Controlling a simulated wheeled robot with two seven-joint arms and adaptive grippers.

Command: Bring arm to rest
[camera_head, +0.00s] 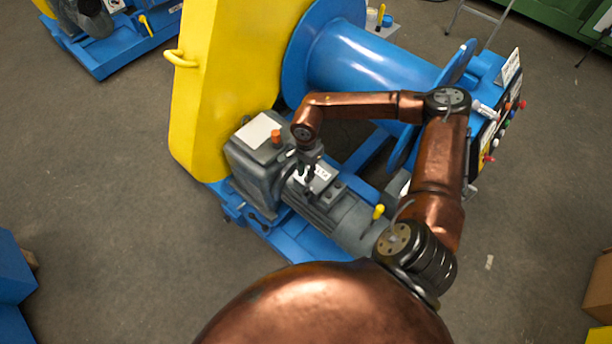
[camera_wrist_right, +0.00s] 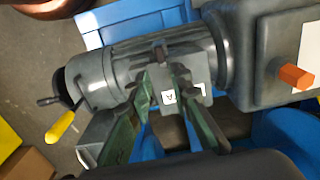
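My copper right arm (camera_head: 437,175) reaches up from the bottom right and bends left over the machine. Its right gripper (camera_head: 309,174) points down over the grey motor (camera_head: 335,213), near the box with white labels on top. In the right wrist view, the green fingers of the right gripper (camera_wrist_right: 164,72) stand apart with nothing held between them. The motor (camera_wrist_right: 140,65) lies behind the fingertips; I cannot tell whether they touch it. My left gripper is not in view.
A grey gearbox (camera_head: 252,170) with an orange cap (camera_head: 276,136) stands beside a tall yellow guard (camera_head: 217,80). A blue drum (camera_head: 365,60) and a panel with coloured buttons (camera_head: 497,129) lie near my forearm. Bare floor (camera_head: 110,180) is free to the left.

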